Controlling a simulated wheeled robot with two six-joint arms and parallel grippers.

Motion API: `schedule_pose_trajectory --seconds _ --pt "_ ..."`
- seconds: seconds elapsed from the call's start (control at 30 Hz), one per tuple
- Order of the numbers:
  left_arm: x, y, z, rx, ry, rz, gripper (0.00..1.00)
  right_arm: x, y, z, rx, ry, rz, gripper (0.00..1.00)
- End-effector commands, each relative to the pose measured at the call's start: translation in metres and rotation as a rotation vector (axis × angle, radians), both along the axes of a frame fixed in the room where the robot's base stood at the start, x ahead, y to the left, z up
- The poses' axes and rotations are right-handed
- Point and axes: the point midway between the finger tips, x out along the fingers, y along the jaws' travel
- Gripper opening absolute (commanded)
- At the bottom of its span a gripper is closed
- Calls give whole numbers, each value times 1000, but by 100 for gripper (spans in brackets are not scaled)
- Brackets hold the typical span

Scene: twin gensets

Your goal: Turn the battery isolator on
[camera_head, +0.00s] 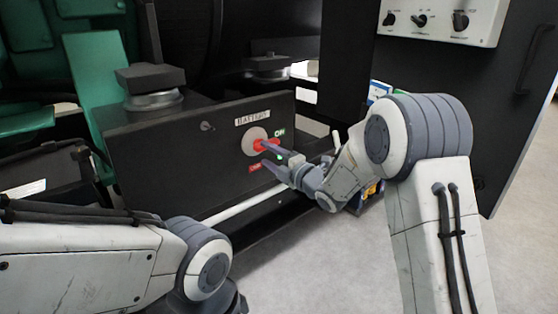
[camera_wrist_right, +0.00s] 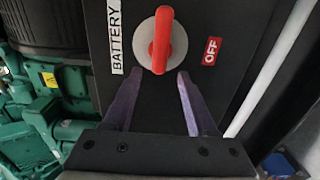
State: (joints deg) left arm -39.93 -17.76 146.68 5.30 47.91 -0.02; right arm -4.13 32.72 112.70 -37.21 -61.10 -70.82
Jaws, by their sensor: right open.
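The battery isolator is a red handle (camera_head: 259,146) on a round grey disc (camera_head: 253,136), set in a black panel under a BATTERY label (camera_head: 253,117). The handle lies roughly sideways, toward the green ON label (camera_head: 280,132). The red OFF label (camera_head: 254,168) is below the disc and also shows in the wrist view (camera_wrist_right: 212,51). My right gripper (camera_head: 270,154) is open in front of the isolator. In the wrist view its fingertips (camera_wrist_right: 158,76) are either side of the handle's near end (camera_wrist_right: 160,50); contact cannot be told. My left gripper is not in view.
A white pipe (camera_head: 245,204) runs along the panel's lower edge. A small knob (camera_head: 207,126) is on the panel left of the isolator. A control box (camera_head: 440,18) with black knobs is on the dark door at upper right. Grey floor (camera_head: 330,260) is clear in front.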

Motion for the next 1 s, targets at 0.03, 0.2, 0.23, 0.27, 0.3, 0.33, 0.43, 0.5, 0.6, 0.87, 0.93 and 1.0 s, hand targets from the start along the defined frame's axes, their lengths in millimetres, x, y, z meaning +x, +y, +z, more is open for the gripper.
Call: schedule_pose_trajectory --seconds 0.03,0.2,0.23,0.27,0.3,0.33,0.43,0.5,0.6,0.87,0.93,1.0 --pt "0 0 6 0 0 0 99 -9 -8 3 0 4 -3 57" --pt "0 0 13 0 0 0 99 -36 -27 2 0 3 -2 57" --pt "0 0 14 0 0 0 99 -40 -29 2 0 4 -1 57" --pt "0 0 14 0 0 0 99 -43 -32 1 -1 3 -2 57" --pt "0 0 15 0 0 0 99 -48 -35 1 -1 2 -1 57" --pt "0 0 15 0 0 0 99 -50 -36 1 -1 2 -1 57" --pt "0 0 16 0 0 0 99 -56 -40 0 -1 2 0 57" --pt "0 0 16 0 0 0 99 -57 -41 0 -1 1 1 57" --pt "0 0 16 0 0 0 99 -58 -41 0 -1 1 2 57" --pt "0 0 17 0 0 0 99 -58 -38 1 1 26 -5 57" --pt "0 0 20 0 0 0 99 -61 -32 1 9 86 -22 57" --pt "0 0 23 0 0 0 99 -66 -24 1 25 186 -58 57"
